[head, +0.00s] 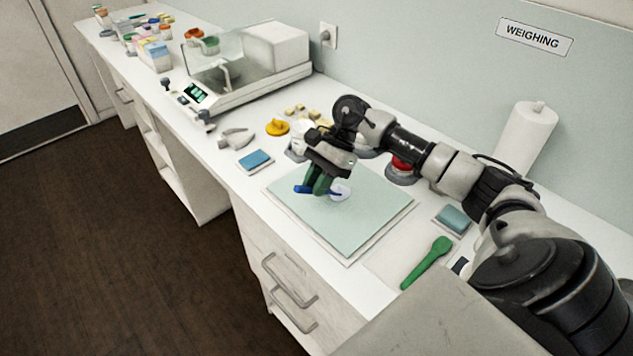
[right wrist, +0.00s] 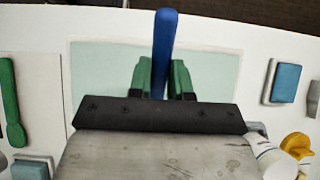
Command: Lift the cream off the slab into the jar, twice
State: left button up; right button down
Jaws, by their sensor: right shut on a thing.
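My right gripper (head: 321,187) is over the pale green slab (head: 348,226), its green fingers shut on a blue tool, probably a spatula (head: 302,189). In the right wrist view the blue tool (right wrist: 164,50) stands out between the green fingers (right wrist: 162,80). A white patch that looks like cream (head: 341,192) shows on the slab right beside the fingers; I cannot tell whether the tool touches it. A white rounded vessel (head: 297,146), perhaps the jar, is partly hidden behind my gripper. My left gripper is not in view.
A green spoon (head: 428,263) lies on a white mat to the right. Blue pads (head: 255,160) (head: 453,219) flank the slab. A yellow item (head: 278,127) and a balance (head: 245,75) stand farther left. A paper roll (head: 527,138) stands by the wall.

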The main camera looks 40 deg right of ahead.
jog(key=shift+r+p, duration=0.8)
jog(key=shift+r, duration=2.2)
